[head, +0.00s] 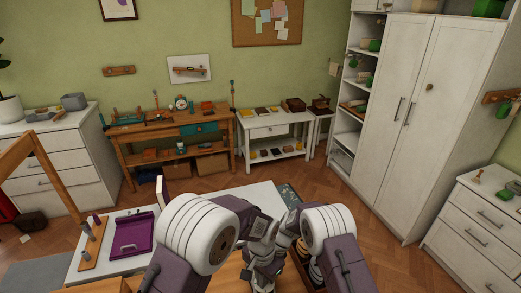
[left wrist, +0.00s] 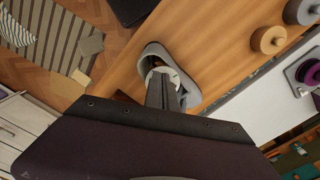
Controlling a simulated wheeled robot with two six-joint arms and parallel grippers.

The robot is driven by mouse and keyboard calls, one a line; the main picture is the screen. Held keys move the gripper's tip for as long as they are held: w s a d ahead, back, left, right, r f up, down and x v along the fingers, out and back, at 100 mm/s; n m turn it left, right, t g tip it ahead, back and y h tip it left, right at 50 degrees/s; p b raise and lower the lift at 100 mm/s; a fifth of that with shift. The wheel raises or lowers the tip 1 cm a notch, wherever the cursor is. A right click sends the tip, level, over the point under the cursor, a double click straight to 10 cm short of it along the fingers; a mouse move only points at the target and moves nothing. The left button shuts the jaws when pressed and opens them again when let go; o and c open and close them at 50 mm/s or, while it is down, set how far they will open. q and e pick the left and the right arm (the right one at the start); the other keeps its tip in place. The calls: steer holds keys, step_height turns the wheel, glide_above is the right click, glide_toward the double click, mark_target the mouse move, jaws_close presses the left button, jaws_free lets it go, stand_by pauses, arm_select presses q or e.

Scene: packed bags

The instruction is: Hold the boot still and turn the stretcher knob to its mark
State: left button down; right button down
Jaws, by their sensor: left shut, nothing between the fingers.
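My left gripper (head: 262,262) shows low in the middle of the head view, with its fingers together and nothing in them. In the left wrist view its dark fingers (left wrist: 163,86) reach over a grey, rounded, hollow thing (left wrist: 152,49) on a wooden surface. This thing may be the boot, seen from above; its rim shows on both sides of the fingers and I cannot tell whether they touch. No stretcher knob or mark can be made out for sure. My right arm comes in from the right; its gripper is crowded among arm parts and its jaws are unclear.
A white table (head: 262,196) holds a purple tray (head: 133,234) and a wooden board with pegs (head: 90,246) at left. In the left wrist view a wooden disc (left wrist: 268,40) and a grey disc (left wrist: 301,10) stand at right. Open floor lies beyond the table.

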arm_select(q)
steer(key=shift+f, duration=0.4)
arm_select(e)
steer(key=shift+r, duration=0.1)
arm_select(q)
steer(key=shift+w+d, duration=0.2)
steer(key=shift+w, duration=0.35)
stand_by(0.7)
steer(key=shift+w+a, duration=0.45)
steer(key=shift+a, duration=0.05)
stand_by(0.3)
steer(key=shift+s+a, duration=0.2)
steer(key=shift+a, duration=0.15)
step_height(320, 180, up, 6)
stand_by(0.5)
